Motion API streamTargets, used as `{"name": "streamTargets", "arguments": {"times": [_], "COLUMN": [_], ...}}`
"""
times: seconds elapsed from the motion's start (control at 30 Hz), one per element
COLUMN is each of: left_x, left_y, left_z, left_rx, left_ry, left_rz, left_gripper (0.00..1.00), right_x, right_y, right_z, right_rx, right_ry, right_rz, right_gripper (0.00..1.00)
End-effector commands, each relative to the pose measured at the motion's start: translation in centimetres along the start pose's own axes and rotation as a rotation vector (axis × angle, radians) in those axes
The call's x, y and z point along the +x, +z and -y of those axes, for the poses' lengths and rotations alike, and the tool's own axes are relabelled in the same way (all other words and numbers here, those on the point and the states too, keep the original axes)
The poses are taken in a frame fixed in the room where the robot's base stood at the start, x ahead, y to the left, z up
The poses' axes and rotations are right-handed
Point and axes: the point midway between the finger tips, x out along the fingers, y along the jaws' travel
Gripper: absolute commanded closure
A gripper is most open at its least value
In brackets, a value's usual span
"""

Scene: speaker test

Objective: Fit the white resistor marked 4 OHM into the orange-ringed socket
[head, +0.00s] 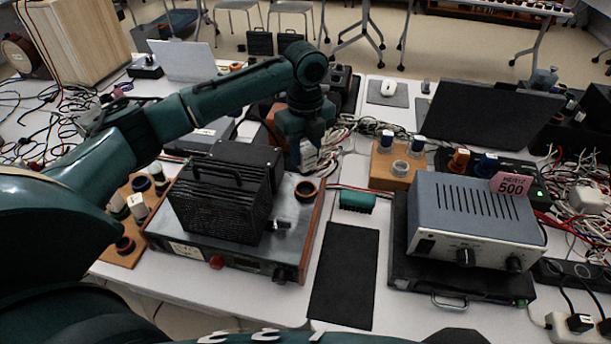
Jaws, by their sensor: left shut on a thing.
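My left gripper (305,146) points down near the middle of the head view, shut on a white resistor (308,158). Its marking is too small to read. The resistor is above and behind a round socket with an orange-brown ring (306,190), and looks apart from it. This socket is on the right part of the top of a metal-topped, wood-sided unit (257,252). The gripper hides part of the resistor. My right gripper is not in view.
A black finned block with a handle (215,200) stands left of the ringed socket. A wooden block with round holders (393,168) and a grey instrument (470,212) are on the right. A black mat (343,275) lies bare in front. Loose cables run behind.

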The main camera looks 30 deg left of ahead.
Motion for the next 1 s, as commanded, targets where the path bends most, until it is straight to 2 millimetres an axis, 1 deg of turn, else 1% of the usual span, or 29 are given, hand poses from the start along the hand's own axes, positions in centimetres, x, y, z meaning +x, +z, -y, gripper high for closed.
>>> {"name": "streamTargets", "arguments": {"times": [0.17, 0.33, 0.43, 0.53, 0.77, 0.97, 1.0], "left_x": [1.8, 4.6, 5.7, 6.0, 6.0, 6.7, 6.7], "left_y": [0.0, -0.1, 0.0, 0.0, 0.0, -0.1, 0.0], "left_z": [0.0, -0.1, 0.0, 0.0, 0.0, 0.0, 0.0], "left_rx": [-0.001, -0.001, -0.001, 0.0, 0.0, -0.001, -0.001], "left_ry": [0.001, 0.002, -0.001, -0.003, -0.002, -0.001, -0.001], "left_rz": [0.0, -0.001, 0.001, 0.002, 0.001, 0.0, 0.0], "left_gripper": [0.91, 0.91, 0.91, 0.91, 0.91, 0.91, 0.66], "right_x": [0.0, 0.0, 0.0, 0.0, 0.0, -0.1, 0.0], "right_y": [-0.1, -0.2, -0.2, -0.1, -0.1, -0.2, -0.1], "right_z": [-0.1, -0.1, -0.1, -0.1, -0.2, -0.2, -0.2], "right_rx": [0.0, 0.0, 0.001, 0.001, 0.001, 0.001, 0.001], "right_ry": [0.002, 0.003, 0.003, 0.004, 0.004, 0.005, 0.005], "right_rz": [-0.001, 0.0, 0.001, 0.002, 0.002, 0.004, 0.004], "right_gripper": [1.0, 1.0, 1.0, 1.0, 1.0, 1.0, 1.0]}}
